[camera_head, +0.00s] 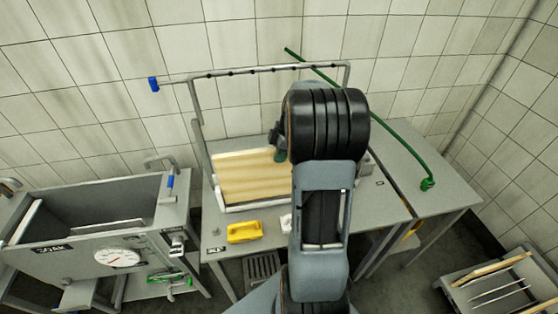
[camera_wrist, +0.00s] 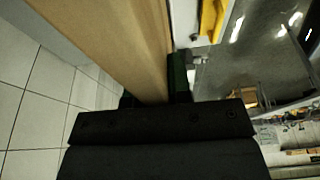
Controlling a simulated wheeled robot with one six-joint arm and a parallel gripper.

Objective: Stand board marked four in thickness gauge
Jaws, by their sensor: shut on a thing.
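A pale wooden board (camera_head: 248,176) stands on edge, leaning back slightly, in a light frame on the grey table. My gripper (camera_head: 281,155) is at its upper right edge. In the wrist view the board (camera_wrist: 128,40) runs up from between the fingers of my gripper (camera_wrist: 152,95), with a green pad against its right side. The gripper is shut on the board. No number can be read on it. I cannot make out which thing is the thickness gauge; my arm hides part of the table.
A yellow block-like item (camera_head: 244,232) lies at the table's front. A pipe with nozzles (camera_head: 270,71) spans above the board. A sink with a dial (camera_head: 118,258) stands left. A green hose (camera_head: 390,124) crosses the right table (camera_head: 430,190). A slotted rack (camera_head: 462,290) holding boards stands lower right.

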